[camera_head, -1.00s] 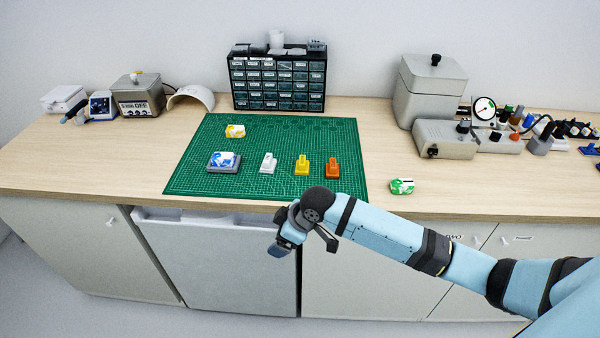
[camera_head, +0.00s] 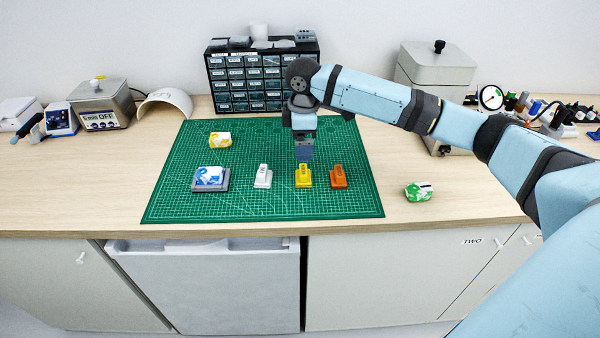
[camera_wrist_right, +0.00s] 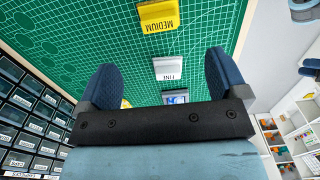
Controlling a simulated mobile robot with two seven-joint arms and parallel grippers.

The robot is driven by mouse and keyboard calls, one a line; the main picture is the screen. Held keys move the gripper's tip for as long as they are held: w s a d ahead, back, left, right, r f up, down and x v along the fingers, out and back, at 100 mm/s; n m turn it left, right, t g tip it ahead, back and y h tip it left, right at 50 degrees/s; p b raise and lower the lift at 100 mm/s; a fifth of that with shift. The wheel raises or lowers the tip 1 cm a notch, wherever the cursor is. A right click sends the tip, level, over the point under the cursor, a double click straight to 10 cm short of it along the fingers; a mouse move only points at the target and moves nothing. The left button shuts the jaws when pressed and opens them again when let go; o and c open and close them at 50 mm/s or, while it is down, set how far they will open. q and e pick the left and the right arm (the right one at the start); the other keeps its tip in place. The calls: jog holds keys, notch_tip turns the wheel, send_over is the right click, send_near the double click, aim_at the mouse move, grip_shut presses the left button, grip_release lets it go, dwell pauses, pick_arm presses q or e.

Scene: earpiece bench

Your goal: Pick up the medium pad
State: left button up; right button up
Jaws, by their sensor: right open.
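The medium pad is a yellow block with a raised grip (camera_head: 304,177), standing on the green cutting mat (camera_head: 270,208) between a white pad and an orange pad. In the right wrist view the yellow pad (camera_wrist_right: 158,17) shows its MEDIUM label at the top edge, beyond the fingertips. My right gripper (camera_head: 304,152) points down just above and behind the yellow pad in the head view. In the right wrist view its two blue fingers (camera_wrist_right: 162,78) are wide apart with nothing between them gripped. My left gripper is not in view.
The white FINE pad (camera_head: 263,176) and orange pad (camera_head: 338,177) stand close on either side. A blue-white block sits on a grey base (camera_head: 210,186), with a yellow-white block (camera_head: 220,139) behind it. A green-white block (camera_head: 418,192) lies right of the mat. A drawer cabinet (camera_head: 235,85) stands behind.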

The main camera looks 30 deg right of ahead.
aim_at(304, 169)
notch_tip(304, 169, down, 11)
jog(key=shift+d+r, duration=0.1)
jog(key=c, duration=1)
